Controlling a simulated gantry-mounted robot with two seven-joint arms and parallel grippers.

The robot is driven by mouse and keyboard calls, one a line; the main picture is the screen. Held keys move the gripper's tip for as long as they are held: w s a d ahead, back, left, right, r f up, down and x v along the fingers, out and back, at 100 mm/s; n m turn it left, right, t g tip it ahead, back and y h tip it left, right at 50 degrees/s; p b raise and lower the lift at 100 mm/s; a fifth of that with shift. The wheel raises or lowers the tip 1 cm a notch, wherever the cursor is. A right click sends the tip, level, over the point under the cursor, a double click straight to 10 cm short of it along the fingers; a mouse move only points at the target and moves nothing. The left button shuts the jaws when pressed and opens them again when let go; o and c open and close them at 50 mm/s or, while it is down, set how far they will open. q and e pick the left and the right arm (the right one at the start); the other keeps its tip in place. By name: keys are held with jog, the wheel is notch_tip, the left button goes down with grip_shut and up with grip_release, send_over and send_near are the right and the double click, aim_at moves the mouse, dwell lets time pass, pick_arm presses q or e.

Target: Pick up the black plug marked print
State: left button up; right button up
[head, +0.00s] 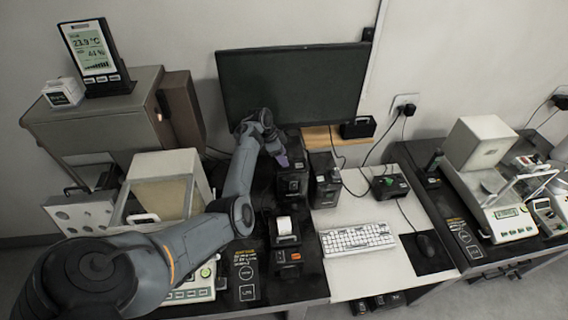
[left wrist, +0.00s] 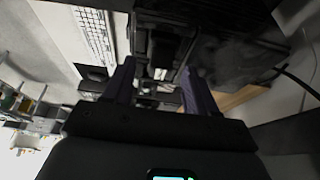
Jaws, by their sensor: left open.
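My left gripper (head: 280,152) reaches in from the left, above the black boxes in front of the monitor. In the left wrist view its two dark purple fingers (left wrist: 158,68) stand apart, with a black blocky thing (left wrist: 170,42) beyond and between them; I cannot tell whether they touch it. No marking "print" is readable in either view. A black plug (head: 408,109) sits in the white wall socket right of the monitor, with a cable hanging from it; I cannot tell whether it is the one named. My right gripper is not in view.
Black boxes (head: 325,184) stand close below the gripper. The monitor (head: 292,88) is just behind it. Loose cables run between. A balance (head: 490,190) stands farther right.

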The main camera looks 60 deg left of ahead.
pick_arm(q)
jog(key=shift+x, duration=1)
jog(key=c, duration=0.9)
jog(key=shift+c, duration=0.2)
jog(key=shift+r, duration=0.1)
